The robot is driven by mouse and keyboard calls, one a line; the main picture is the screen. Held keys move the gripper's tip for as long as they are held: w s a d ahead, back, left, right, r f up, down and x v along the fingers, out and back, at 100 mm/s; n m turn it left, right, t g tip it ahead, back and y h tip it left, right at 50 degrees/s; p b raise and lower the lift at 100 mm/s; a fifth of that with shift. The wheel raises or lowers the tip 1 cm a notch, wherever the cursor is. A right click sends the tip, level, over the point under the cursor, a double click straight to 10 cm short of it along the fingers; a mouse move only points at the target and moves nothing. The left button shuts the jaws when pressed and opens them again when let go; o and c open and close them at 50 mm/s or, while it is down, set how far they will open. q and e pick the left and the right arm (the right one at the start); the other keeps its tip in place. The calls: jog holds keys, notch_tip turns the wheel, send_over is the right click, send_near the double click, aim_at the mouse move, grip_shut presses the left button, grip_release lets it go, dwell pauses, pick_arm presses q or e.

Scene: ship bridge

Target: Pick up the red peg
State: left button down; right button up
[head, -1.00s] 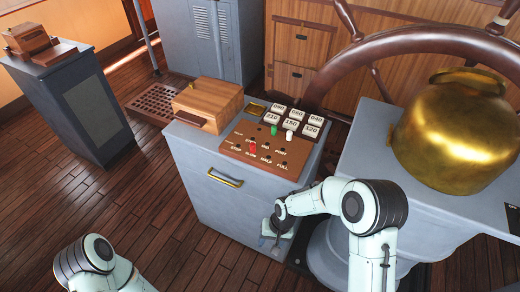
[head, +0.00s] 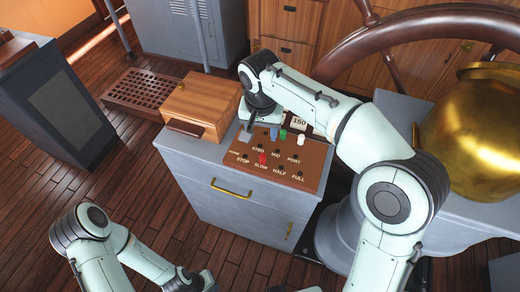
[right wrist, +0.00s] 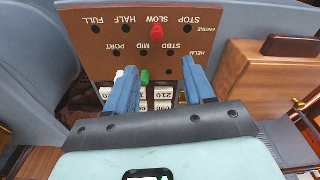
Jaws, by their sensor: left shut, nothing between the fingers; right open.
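The red peg (head: 262,158) stands in the engine-row hole marked SLOW on a brown board (head: 312,160) on top of the grey cabinet. It also shows in the right wrist view (right wrist: 156,32), ahead of the fingertips and between their lines. My right gripper (head: 260,135) is open with blue fingers, over the board's far part. It also shows in the right wrist view (right wrist: 162,85). The red peg is not between the fingers. My left gripper (head: 205,281) is shut and empty, low at the bottom edge, away from the cabinet.
A green peg (head: 283,134) and a white peg (head: 301,140) stand in the board near my right gripper. A wooden box (head: 202,105) sits left of the board. A ship's wheel (head: 400,35) and brass vessel (head: 465,140) are at the right.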

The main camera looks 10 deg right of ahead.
send_over(263, 156)
jog(key=f, duration=0.6)
jog(key=shift+s+f+b, duration=0.1)
jog(key=shift+s+b, duration=0.1)
jog(key=shift+b, duration=0.15)
jog(key=shift+w+f, duration=0.15)
jog(key=shift+f, duration=0.35)
notch_tip(263, 156, down, 4)
jog(key=shift+r, duration=0.2)
jog(key=shift+w+f, duration=0.1)
jog(key=shift+f, duration=0.5)
grip_shut()
